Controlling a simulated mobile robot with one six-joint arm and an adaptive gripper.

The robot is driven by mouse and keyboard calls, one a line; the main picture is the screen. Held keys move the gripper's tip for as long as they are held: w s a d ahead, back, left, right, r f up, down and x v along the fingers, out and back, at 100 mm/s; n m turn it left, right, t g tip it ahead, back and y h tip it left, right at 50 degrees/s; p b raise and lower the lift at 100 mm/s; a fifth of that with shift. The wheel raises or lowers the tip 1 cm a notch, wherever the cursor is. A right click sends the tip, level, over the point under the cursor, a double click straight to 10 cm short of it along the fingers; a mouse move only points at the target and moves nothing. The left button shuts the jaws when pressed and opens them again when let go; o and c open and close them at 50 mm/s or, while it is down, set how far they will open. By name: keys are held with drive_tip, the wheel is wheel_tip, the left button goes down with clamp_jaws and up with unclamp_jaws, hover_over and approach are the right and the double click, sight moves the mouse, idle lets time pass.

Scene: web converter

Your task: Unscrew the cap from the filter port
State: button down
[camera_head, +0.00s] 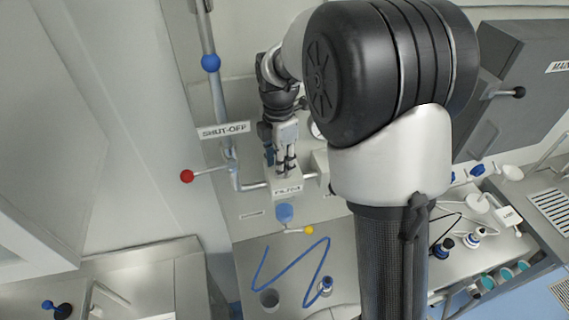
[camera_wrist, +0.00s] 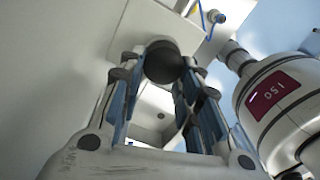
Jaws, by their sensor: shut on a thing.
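My gripper (camera_head: 285,165) points down at a small white block (camera_head: 288,188) with a dark label that is too small to read surely. In the wrist view my gripper (camera_wrist: 161,72) has its blue-padded fingers on either side of a dark round cap (camera_wrist: 164,60) and is shut on it at the fingertips. The cap sits against the pale housing, and I cannot tell whether it is seated or loose. In the head view the cap is hidden by the fingers and the block.
A SHUT-OFF sign (camera_head: 224,130) and a red-knobbed lever (camera_head: 187,176) are left of the gripper. A blue knob (camera_head: 210,63) sits on a pipe. A yellow-tipped handle (camera_head: 309,230) and a blue hose (camera_head: 300,275) lie below. A white cylinder (camera_wrist: 285,105) stands close right.

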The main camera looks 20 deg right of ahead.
drive_tip(key=shift+s+d+n, duration=0.1)
drive_tip(key=shift+s+n, duration=0.2)
drive_tip(key=shift+n, duration=0.7)
drive_tip(key=shift+s+d+r+n, duration=0.2)
drive_tip(key=shift+s+d+n, duration=0.2)
drive_tip(key=shift+n, duration=0.6)
drive_tip(key=c, duration=1.2)
unclamp_jaws()
drive_tip(key=shift+r, duration=0.1)
drive_tip(key=shift+c, duration=0.2)
drive_tip(key=o, duration=0.4)
drive_tip(key=shift+w+a, duration=0.15)
drive_tip(key=shift+a, duration=0.1)
drive_tip(key=shift+w+a, duration=0.1)
